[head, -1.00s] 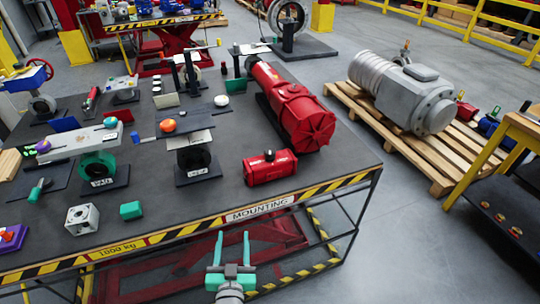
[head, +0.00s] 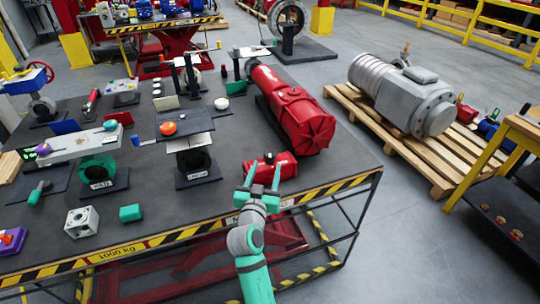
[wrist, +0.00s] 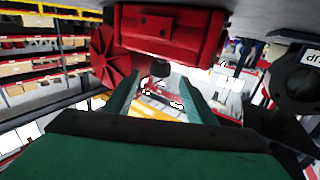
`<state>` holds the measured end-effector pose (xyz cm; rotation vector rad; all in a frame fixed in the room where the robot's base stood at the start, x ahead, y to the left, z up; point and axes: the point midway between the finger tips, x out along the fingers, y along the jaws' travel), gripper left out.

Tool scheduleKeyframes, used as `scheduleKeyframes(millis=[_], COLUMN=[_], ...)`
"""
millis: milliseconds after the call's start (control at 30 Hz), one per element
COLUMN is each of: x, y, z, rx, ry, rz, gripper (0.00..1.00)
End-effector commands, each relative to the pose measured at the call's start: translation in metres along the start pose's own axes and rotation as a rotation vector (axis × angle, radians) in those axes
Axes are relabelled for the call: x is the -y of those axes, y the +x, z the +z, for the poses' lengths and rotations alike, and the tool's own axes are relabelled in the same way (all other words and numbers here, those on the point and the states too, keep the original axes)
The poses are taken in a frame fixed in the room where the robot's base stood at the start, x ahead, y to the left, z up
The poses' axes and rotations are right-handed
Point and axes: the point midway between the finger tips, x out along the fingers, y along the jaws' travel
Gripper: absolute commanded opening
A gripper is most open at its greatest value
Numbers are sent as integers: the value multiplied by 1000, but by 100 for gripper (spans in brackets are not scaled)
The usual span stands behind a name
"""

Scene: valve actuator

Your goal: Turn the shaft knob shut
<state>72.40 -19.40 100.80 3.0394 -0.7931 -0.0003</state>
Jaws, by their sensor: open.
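The small red actuator (head: 286,160) sits on the dark table near its front right. A small dark knob (wrist: 161,69) stands out from the actuator's body; it looks like the shaft knob. In the wrist view the red actuator (wrist: 185,35) fills the upper middle, upside down. My gripper (head: 263,173) is over the near side of the actuator, its teal fingers apart. In the wrist view the gripper (wrist: 160,90) has one finger on each side of the knob's line, with nothing held. I cannot tell the knob's turn angle, and the fingers partly cover the actuator in the head view.
A large red actuator (head: 298,115) lies just behind the small one. A black valve stand (head: 196,165) is to the left, with an orange knob (head: 168,128) on the plate above. The table's striped front edge (head: 330,188) runs below my gripper.

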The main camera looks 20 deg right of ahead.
Motion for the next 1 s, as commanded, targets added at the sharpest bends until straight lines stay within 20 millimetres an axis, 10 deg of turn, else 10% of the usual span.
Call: scheduleKeyframes(millis=[400,900,1000], x=[0,1,1], y=[64,77,77], z=[0,0,0], rx=[-1,0,0], ry=[-1,0,1], rz=[-1,-1,-1], gripper=[51,51,31])
